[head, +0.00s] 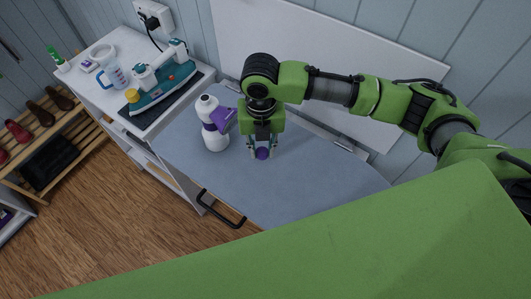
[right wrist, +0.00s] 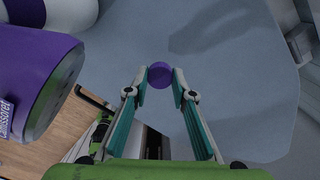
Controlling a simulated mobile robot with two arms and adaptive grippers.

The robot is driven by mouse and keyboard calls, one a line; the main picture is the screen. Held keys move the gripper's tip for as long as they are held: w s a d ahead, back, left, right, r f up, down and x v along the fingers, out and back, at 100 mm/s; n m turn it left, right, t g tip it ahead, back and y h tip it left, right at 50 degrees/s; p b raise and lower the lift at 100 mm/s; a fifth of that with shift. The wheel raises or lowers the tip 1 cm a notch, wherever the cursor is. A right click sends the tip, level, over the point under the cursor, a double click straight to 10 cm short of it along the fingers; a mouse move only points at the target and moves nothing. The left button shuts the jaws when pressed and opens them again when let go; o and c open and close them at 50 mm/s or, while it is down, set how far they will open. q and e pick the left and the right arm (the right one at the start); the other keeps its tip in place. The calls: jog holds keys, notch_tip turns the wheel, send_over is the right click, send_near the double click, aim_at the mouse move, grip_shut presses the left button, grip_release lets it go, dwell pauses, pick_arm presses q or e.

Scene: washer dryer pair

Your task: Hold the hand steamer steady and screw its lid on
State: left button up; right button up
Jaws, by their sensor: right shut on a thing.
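The hand steamer (head: 215,140), white with a purple band and a purple head pointing right, stands on the grey board, left of my right gripper. Part of its purple and white body (right wrist: 40,85) fills the left of the right wrist view. My right gripper (head: 262,151) points down over the board and is shut on the small purple lid (head: 262,154). The lid (right wrist: 160,74) sits between the fingertips in the right wrist view, apart from the steamer. My left gripper is not in view.
The grey ironing board (head: 310,185) is bare right of the lid. A white cabinet (head: 105,75) on the left bears a teal iron (head: 160,88) on a dark mat and a measuring cup (head: 115,77). A shoe rack (head: 40,150) stands at far left.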

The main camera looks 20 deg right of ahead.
pick_arm(q)
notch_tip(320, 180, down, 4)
jog(key=b, duration=0.3)
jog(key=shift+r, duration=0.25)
pick_arm(e)
jog(key=s+a+r, duration=0.7)
jog(key=a+r, duration=0.1)
jog(key=a, duration=0.2)
jog(key=shift+a+r, duration=0.15)
jog(key=shift+a, duration=0.15)
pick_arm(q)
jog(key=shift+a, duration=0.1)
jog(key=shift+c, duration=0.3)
